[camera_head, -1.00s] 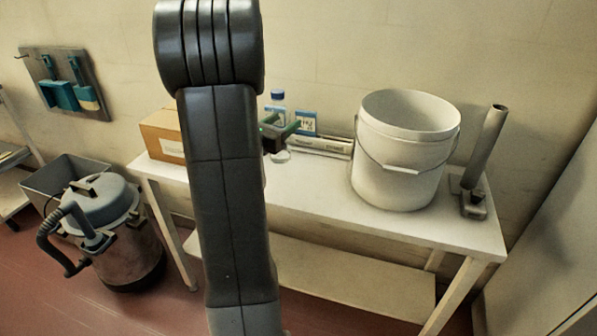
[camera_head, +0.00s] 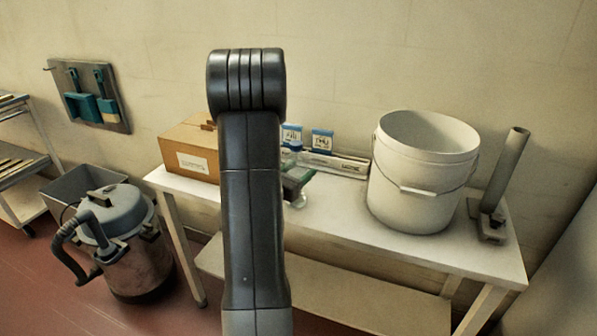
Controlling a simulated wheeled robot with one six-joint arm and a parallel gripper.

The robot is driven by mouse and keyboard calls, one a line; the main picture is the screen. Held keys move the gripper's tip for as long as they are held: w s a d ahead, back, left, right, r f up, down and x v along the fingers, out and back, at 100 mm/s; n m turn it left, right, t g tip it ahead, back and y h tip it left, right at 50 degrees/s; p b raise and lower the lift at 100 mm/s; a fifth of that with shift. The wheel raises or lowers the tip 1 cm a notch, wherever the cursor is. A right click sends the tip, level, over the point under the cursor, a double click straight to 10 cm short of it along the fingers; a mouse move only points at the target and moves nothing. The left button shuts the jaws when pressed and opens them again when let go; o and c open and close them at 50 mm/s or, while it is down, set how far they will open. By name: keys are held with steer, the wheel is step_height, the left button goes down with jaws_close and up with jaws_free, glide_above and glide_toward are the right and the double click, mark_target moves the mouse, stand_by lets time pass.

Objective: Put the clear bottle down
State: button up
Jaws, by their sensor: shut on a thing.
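The clear bottle with a blue cap (camera_head: 296,146) is upright over the white table (camera_head: 340,219), just right of my dark arm link. My gripper (camera_head: 297,182), dark with green on its fingers, is shut around the middle of the bottle. The lower clear part shows below the fingers, near the tabletop. I cannot tell whether its base touches the table. My arm hides the left side of the gripper and part of the bottle.
A cardboard box (camera_head: 190,150) stands on the table's left end. A white bucket (camera_head: 420,185) and a grey tube on a stand (camera_head: 502,185) stand to the right. A long pale case (camera_head: 345,165) and small blue-and-white cards (camera_head: 322,140) are behind. Tabletop before the bucket is clear.

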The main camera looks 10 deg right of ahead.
steer(key=shift+f, duration=0.2)
steer(key=o, duration=1.2)
steer(key=shift+r, duration=0.2)
steer(key=b+v, duration=0.1)
steer(key=v, duration=1.1)
steer(key=shift+w+d, duration=0.1)
steer(key=shift+d, duration=0.05)
steer(key=x, duration=1.2)
steer(key=shift+f, duration=0.3)
steer(key=shift+r+p, duration=0.6)
steer(key=shift+p, duration=0.05)
steer(key=shift+r, duration=0.6)
